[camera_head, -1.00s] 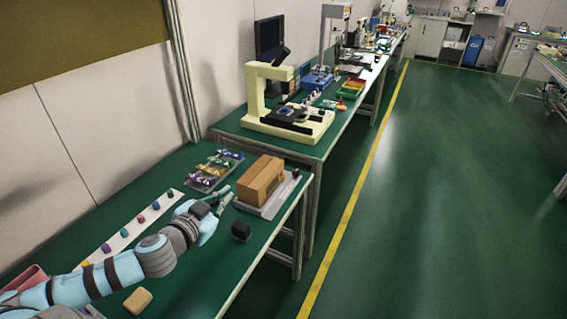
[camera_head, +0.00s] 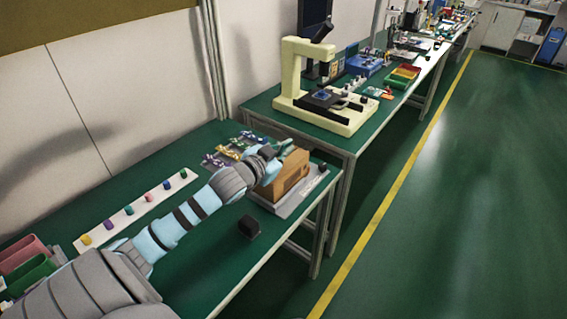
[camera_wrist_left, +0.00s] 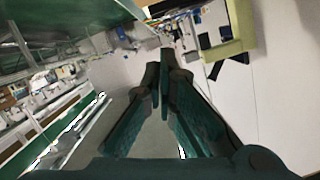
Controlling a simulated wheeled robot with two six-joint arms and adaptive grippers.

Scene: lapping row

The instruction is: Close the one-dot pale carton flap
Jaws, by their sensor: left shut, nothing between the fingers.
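A tan-brown carton (camera_head: 293,178) sits on a grey board at the right end of the near bench in the head view. My left arm covers its left part, and I cannot make out a dot mark or the state of a flap. My left gripper (camera_head: 286,146) is at the carton's top back edge, its fingers shut with nothing between them; contact cannot be told. In the left wrist view its fingers (camera_wrist_left: 160,72) lie close together, and I cannot pick out the carton there. My right gripper is not in view.
A dark block (camera_head: 249,227) lies on the bench in front of the carton. A white strip (camera_head: 140,209) with several coloured pieces lies to the left. A tray of colourful parts (camera_head: 226,153) is behind my arm. A cream machine (camera_head: 327,111) stands on the bench beyond.

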